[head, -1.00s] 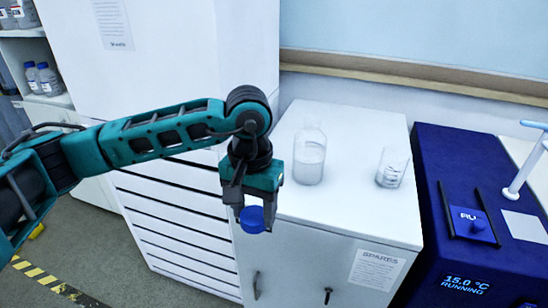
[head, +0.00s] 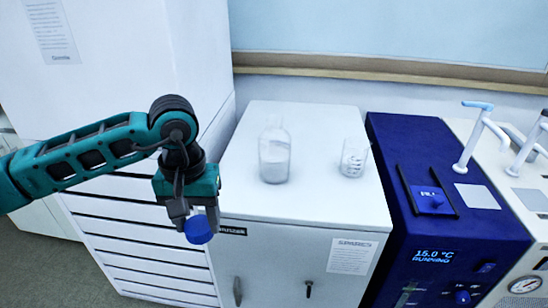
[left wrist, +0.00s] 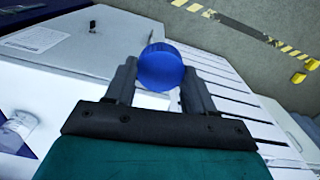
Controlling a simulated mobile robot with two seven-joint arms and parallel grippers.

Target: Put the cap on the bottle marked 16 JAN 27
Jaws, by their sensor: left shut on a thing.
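My left gripper (head: 192,218) is shut on a blue cap (head: 199,230), in front of and left of the white cabinet. The cap also shows between the fingers in the left wrist view (left wrist: 160,67). A clear bottle (head: 274,155) with pale contents stands upright and uncapped on the cabinet top, right of and beyond the gripper. No date can be read on it from here. My right gripper is not in view.
A glass beaker (head: 354,158) stands on the white cabinet (head: 315,205) right of the bottle. A dark blue unit (head: 425,150) with a display stands to the right. A tall white cabinet (head: 140,60) stands at the left. The cabinet top's front is clear.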

